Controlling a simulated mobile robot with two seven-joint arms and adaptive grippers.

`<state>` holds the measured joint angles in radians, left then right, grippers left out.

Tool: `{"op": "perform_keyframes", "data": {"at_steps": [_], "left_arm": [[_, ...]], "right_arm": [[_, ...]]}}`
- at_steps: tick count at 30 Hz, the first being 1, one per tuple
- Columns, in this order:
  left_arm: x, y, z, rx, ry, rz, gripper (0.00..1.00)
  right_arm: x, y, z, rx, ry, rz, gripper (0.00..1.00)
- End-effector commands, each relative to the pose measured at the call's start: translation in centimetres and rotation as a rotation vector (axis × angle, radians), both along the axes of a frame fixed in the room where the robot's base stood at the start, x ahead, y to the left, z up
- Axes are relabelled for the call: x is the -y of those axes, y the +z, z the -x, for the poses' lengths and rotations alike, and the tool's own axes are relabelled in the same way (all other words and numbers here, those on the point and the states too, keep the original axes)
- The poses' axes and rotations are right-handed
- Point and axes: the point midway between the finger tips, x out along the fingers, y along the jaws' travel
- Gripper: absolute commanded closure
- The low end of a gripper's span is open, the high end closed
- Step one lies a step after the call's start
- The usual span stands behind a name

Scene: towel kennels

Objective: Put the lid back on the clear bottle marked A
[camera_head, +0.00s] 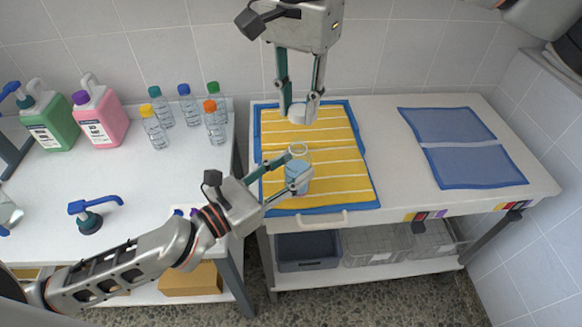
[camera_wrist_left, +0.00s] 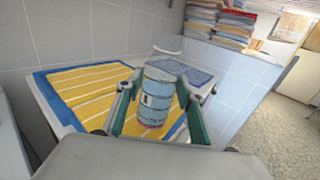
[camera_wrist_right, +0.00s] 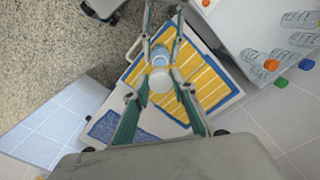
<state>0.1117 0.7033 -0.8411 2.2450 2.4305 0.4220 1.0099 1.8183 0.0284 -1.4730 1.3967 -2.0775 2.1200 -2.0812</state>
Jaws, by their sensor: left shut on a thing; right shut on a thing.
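A clear bottle (camera_head: 298,172) with a bluish lower part and an open mouth stands above the yellow striped towel. My left gripper (camera_head: 297,174) is shut around its side; I cannot read any mark on it. The bottle also shows in the left wrist view (camera_wrist_left: 156,98). A white round lid (camera_head: 298,114) is held between the fingertips of my right gripper (camera_head: 299,108), apart from the bottle. The lid also shows in the right wrist view (camera_wrist_right: 161,81), with the bottle (camera_wrist_right: 160,57) beyond it.
The yellow towel (camera_head: 335,184) with a blue border lies on the white table, and a blue towel (camera_head: 462,150) lies to its right. On the left counter (camera_head: 150,195) are several small capped bottles, a green jug (camera_head: 52,125), a pink jug (camera_head: 100,122) and a blue pump (camera_head: 90,218).

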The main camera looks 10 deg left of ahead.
Motion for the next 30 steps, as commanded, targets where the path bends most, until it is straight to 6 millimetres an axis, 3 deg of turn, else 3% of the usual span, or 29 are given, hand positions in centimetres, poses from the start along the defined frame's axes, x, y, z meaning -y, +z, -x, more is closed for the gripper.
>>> {"op": "perform_keyframes", "data": {"at_steps": [8, 22, 30], "left_arm": [[0.0, 0.0, 0.0, 0.000, 0.000, 0.000, 0.94], [0.0, 0.0, 0.0, 0.000, 0.000, 0.000, 0.94], [0.0, 0.0, 0.0, 0.000, 0.000, 0.000, 0.94]], "right_arm": [[0.0, -0.1, 0.0, -0.001, 0.001, 0.000, 0.81], [0.0, -3.6, 0.0, -0.002, 0.002, -0.001, 0.81], [0.0, -4.0, 0.0, 0.001, 0.001, -0.001, 0.81]]}}
